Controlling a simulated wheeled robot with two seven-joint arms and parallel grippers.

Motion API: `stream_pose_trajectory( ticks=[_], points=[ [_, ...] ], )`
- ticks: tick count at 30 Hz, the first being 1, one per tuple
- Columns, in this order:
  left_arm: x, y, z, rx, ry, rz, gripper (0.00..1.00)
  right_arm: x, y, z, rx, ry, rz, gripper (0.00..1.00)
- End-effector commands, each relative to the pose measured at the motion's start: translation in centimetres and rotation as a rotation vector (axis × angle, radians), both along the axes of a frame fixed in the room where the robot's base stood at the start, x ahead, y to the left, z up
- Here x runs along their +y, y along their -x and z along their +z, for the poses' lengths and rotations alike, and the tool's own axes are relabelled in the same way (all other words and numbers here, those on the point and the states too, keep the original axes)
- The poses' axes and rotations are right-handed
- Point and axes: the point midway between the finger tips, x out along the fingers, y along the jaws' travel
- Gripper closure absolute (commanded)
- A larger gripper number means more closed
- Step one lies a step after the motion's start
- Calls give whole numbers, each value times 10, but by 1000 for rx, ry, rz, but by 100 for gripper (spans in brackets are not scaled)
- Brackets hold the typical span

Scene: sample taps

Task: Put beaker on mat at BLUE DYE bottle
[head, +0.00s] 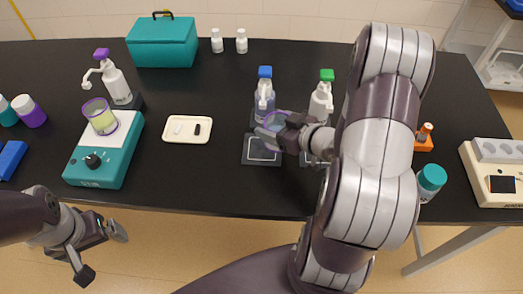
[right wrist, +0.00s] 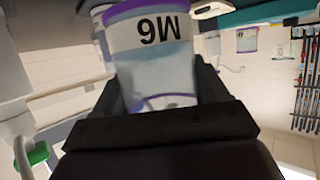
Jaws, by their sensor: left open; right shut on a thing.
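A clear beaker with a purple rim (head: 275,120) is held in my right gripper (head: 276,132). In the right wrist view the beaker (right wrist: 155,65) fills the space between the fingers, with dark characters on a white label. A pump bottle with a blue cap (head: 264,98) stands just behind the beaker; its label is not readable. A dark mat with a white outline (head: 262,159) lies in front of that bottle. The beaker is over the mat's rear right part; I cannot tell whether it touches. My left gripper (head: 102,252) is open and empty, off the table's front edge.
A green-capped bottle (head: 321,100) stands to the right, its mat partly hidden by my right arm. A teal stirrer (head: 104,158) carries another purple-rimmed beaker (head: 101,117) at the left. A white tray (head: 188,130) lies between. Bare table surrounds the tray.

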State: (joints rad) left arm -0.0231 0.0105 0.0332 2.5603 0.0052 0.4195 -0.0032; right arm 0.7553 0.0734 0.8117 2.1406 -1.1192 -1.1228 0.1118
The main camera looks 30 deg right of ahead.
Motion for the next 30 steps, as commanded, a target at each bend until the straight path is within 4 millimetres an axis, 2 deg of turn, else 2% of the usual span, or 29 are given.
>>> stream_pose_trajectory(
  ticks=[1,3,9,12,15,17,20,26,30],
  points=[
    [0,0,-12,0,0,0,1,-10,16,-6,-3,2,17,61],
    [0,0,-19,0,0,0,1,-17,41,-6,-2,2,67,61],
    [0,0,-33,0,0,0,1,-21,106,-12,0,-1,176,61],
    [0,0,-36,0,0,0,1,-20,124,-14,-1,-2,208,61],
    [0,0,-37,0,0,0,1,-17,132,-14,-1,-2,227,61],
    [0,0,-37,0,0,0,1,-15,128,-14,0,-1,234,61],
    [0,0,-37,0,0,0,1,-10,112,-14,0,-1,239,61],
    [0,0,-39,0,0,0,1,4,63,-14,-1,0,241,61],
    [0,0,-40,0,0,0,1,17,20,-15,-2,0,242,61]
  ],
)
